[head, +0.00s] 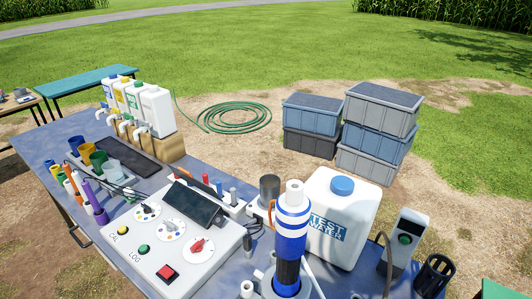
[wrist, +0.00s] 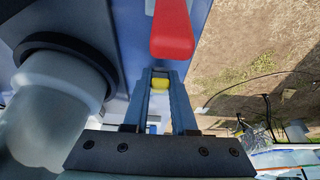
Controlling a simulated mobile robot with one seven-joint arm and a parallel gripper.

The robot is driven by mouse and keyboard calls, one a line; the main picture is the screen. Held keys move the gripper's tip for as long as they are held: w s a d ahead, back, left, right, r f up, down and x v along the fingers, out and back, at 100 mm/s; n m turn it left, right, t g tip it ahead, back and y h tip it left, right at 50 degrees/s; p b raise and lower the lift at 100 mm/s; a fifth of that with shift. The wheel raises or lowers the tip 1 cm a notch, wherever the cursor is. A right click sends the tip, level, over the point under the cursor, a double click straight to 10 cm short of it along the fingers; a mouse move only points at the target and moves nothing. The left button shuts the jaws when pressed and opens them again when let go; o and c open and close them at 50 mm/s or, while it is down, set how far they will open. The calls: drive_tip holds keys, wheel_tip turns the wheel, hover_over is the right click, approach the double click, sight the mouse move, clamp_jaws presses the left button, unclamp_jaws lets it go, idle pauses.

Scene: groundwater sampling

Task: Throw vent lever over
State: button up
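In the wrist view a red, rounded lever-like handle (wrist: 172,32) hangs into the top middle, just beyond my fingertips. I cannot tell for sure that it is the vent lever. My gripper (wrist: 160,74) points toward it, with its two blue-grey fingers apart. A small yellow piece (wrist: 160,83) shows in the gap between the fingers. I cannot tell whether they touch it. The gripper does not show in the head view, and no vent lever can be made out there.
A control panel (head: 136,252) with knobs and buttons stands on the blue table (head: 60,137). A white test-water jug (head: 345,205) and a blue-and-white striped cylinder (head: 291,222) stand at its right. A large white cylindrical body (wrist: 45,110) is close left of my gripper.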

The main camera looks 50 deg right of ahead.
clamp_jaws()
